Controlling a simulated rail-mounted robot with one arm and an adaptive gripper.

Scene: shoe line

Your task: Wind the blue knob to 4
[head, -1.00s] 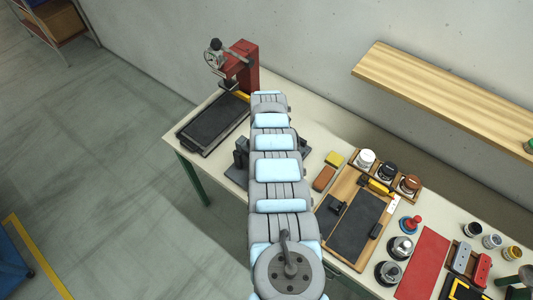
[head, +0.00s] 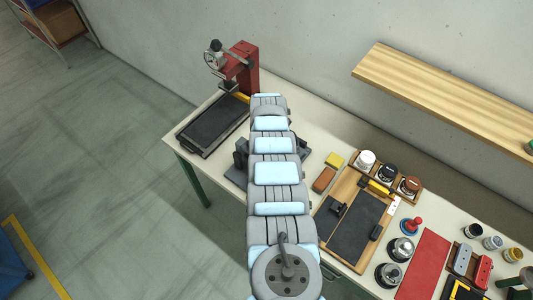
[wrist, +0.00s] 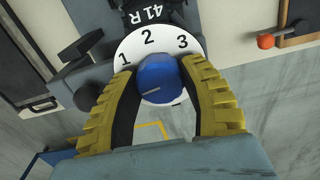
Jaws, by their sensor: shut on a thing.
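In the wrist view, the blue knob (wrist: 157,76) sits in front of a round white dial (wrist: 147,41) with the black numbers 1, 2 and 3 showing. No 4 is visible; my fingers cover part of the dial's sides. A short pale mark shows on the knob's lower face. My gripper (wrist: 160,70) has its two yellow ridged fingers shut on the knob, one on each side. A black part (wrist: 148,14) marked "41 R" shows beyond the dial. In the head view my arm hides the knob and gripper.
Grey fixture parts (head: 240,158) flank my arm on the bench. A red press (head: 243,68) and a black tray (head: 212,126) stand at the left. Wooden trays, jars and a red mat (head: 424,262) crowd the right. A wooden shelf (head: 445,100) juts from the wall.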

